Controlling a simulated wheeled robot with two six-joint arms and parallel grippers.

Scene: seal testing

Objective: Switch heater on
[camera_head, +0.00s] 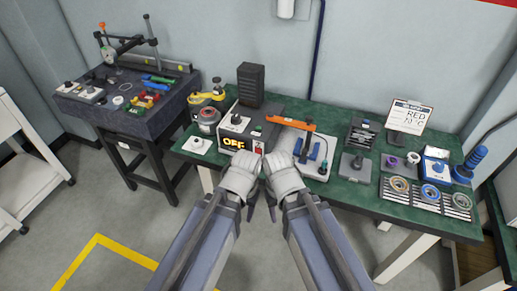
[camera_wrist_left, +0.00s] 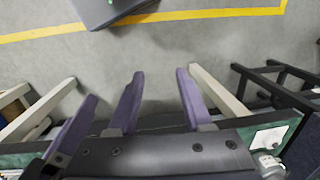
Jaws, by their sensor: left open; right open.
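The heater box (camera_head: 250,127) stands on the green table, and its lit display (camera_head: 234,144) reads OFF. A red switch (camera_head: 258,146) is on its front, right of the display. My left gripper (camera_head: 249,211) and right gripper (camera_head: 272,211) are side by side in front of the table, close below the box and apart from the switch. Their fingers are small and partly hidden in the head view. In the left wrist view my left gripper (camera_wrist_left: 160,75) is open and empty, its purple fingers over the floor. Another purple finger (camera_wrist_left: 75,130) shows beside it.
Right of the box are an orange-handled tool (camera_head: 296,124) and a grey pad (camera_head: 354,165). A white sign (camera_head: 409,115) and several rings stand farther right. A black bench (camera_head: 115,98) is at left. The floor in front is clear, with a yellow line (camera_head: 92,243).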

